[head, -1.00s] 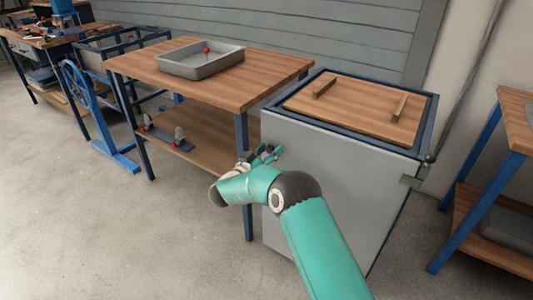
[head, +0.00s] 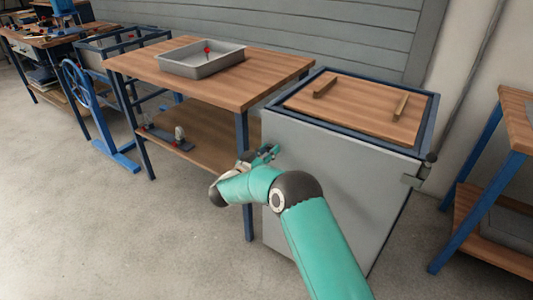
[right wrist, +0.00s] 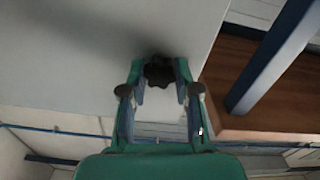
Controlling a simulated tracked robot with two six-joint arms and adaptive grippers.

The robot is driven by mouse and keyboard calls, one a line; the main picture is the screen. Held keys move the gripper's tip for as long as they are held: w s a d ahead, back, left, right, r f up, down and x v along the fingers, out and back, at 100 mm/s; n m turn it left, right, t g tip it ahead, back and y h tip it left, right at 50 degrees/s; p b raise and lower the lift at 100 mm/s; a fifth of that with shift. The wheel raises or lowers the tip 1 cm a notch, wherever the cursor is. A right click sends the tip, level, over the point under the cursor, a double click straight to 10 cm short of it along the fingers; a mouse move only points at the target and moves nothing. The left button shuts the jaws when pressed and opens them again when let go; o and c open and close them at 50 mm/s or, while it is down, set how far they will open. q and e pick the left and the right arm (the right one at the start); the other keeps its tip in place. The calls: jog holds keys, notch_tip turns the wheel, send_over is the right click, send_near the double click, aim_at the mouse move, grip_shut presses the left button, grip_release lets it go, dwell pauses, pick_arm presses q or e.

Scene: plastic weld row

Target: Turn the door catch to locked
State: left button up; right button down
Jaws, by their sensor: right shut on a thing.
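The door catch (right wrist: 158,71) is a dark lobed knob on the pale grey door (right wrist: 95,60) in the right wrist view. It sits between the fingertips of my right gripper (right wrist: 160,80), which is shut on it. In the head view my right gripper (head: 265,155) is at the upper left edge of the grey cabinet door (head: 335,190), and the knob cannot be made out behind the fingers. The door lies flat against the cabinet front. Any lock marking is not visible. My left gripper is not in view.
A wooden workbench (head: 265,78) with a grey tray (head: 205,66) stands left of the cabinet, its blue leg close to my right gripper. Two wooden bars lie on the cabinet top (head: 360,107). Another bench (head: 515,120) is at the right. The floor in front is clear.

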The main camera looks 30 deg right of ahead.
jog(key=shift+s+d+f+m+b, duration=0.1)
jog(key=shift+s+m+b, duration=0.05)
jog(key=shift+m+b, duration=2.45)
jog(key=shift+s+d+f+m+b, duration=0.1)
jog(key=shift+m+b, duration=1.75)
jog(key=shift+m, duration=1.35)
jog(key=shift+s+d+f+m+b, duration=0.1)
jog(key=shift+s+m+b, duration=0.05)
jog(key=shift+m+b, duration=2.45)
jog(key=shift+m+p, duration=0.3)
jog(key=shift+m, duration=0.1)
jog(key=c, duration=0.8)
grip_release()
jog(key=shift+c, duration=0.2)
jog(key=shift+w+a+r, duration=0.1)
